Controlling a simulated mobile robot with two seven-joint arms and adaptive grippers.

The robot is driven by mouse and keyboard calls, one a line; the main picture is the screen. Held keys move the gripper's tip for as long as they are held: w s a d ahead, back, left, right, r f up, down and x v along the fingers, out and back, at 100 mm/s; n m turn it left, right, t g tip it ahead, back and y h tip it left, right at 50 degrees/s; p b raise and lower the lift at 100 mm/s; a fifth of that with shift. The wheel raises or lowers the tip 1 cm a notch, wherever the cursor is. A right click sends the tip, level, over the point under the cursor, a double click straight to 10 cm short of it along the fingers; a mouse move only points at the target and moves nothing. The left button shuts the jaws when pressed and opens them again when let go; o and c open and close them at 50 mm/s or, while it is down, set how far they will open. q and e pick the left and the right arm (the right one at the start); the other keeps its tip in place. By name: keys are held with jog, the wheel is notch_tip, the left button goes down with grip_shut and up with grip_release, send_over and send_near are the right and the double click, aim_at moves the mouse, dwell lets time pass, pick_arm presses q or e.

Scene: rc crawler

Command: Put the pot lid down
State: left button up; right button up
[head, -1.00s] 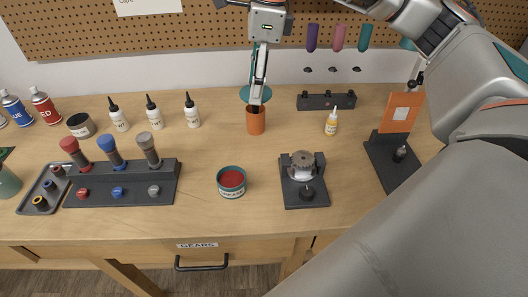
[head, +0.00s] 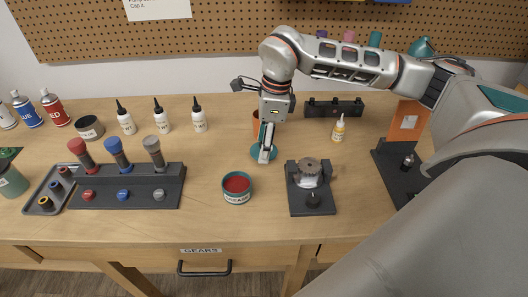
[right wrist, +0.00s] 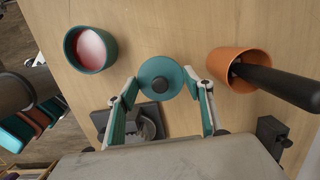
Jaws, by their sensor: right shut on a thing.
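The pot lid is a round teal disc (head: 257,153) with a small knob at its middle. My right gripper (head: 265,157) is shut on it, and the right wrist view shows the lid (right wrist: 160,79) between the fingertips. The lid is low over the bench in front of the orange cup; I cannot tell whether it touches the wood. The open teal grease pot (head: 237,189) with red content stands to the front left of the lid, apart from it. It also shows in the right wrist view (right wrist: 90,50). My left gripper is not in view.
An orange cup (right wrist: 226,68) with a dark handle in it stands close behind the lid. A black fixture with a gear (head: 311,188) is at the front right. White bottles (head: 162,117) stand at the back left. Bare wood lies left of the lid.

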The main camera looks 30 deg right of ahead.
jog(key=shift+f, duration=1.7)
jog(key=shift+f, duration=0.1)
jog(key=o, duration=0.9)
notch_tip(320, 180, up, 12)
jog(key=s+d, duration=0.1)
jog(key=shift+d, duration=0.25)
